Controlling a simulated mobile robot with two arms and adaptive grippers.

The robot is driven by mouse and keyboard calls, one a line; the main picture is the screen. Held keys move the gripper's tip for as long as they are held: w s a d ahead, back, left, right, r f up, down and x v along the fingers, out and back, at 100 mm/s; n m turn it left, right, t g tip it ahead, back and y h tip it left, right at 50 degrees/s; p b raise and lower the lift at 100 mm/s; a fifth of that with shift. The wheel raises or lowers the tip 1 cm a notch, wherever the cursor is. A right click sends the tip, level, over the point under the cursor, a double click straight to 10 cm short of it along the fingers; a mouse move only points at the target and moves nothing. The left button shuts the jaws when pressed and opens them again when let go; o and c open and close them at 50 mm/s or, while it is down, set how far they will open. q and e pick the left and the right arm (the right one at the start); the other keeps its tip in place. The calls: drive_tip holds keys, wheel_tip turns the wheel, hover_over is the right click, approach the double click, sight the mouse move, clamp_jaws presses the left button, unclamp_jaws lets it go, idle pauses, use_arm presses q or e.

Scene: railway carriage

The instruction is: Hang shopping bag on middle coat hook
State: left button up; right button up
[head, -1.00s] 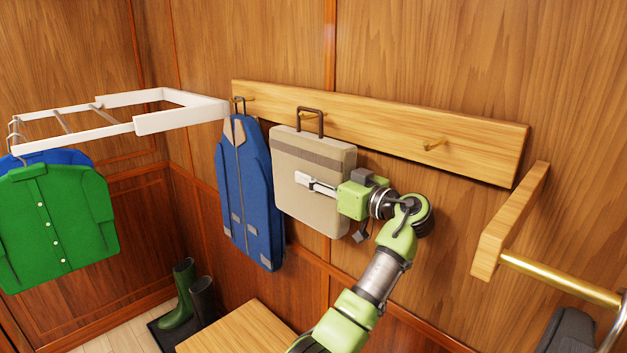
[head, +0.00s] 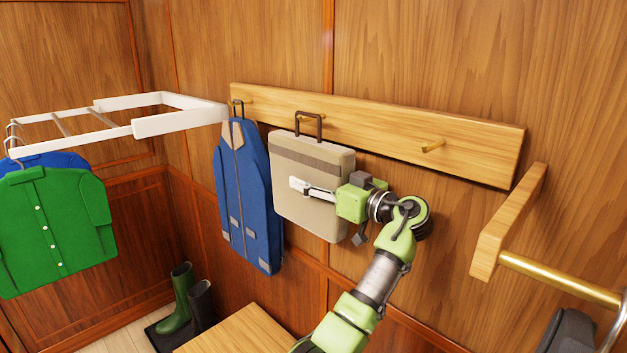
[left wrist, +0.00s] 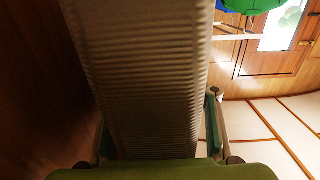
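The shopping bag (head: 300,218), beige with a darker band and a brown handle (head: 308,115), is upright against the wall. Its handle loop is at the middle coat hook (head: 319,118) on the wooden rail and looks to be over it. My left gripper (head: 312,189) is at the bag's lower right, one pale finger in front of the bag's face. In the left wrist view the bag's ribbed side (left wrist: 145,80) lies between both fingers, with a small gap at the right finger (left wrist: 214,125). The gripper looks open around the bag. My right gripper is not in view.
A blue jacket (head: 246,195) hangs on the left hook, close beside the bag. The right hook (head: 433,145) is empty. A white rack (head: 170,119) with a green shirt (head: 55,225) is at left. A wooden bracket (head: 510,220) with a brass rail is at right.

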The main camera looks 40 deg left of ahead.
use_arm(q)
drive_tip(key=shift+f, duration=0.1)
drive_tip(key=s+d, duration=0.1)
drive_tip(key=d, duration=1.1)
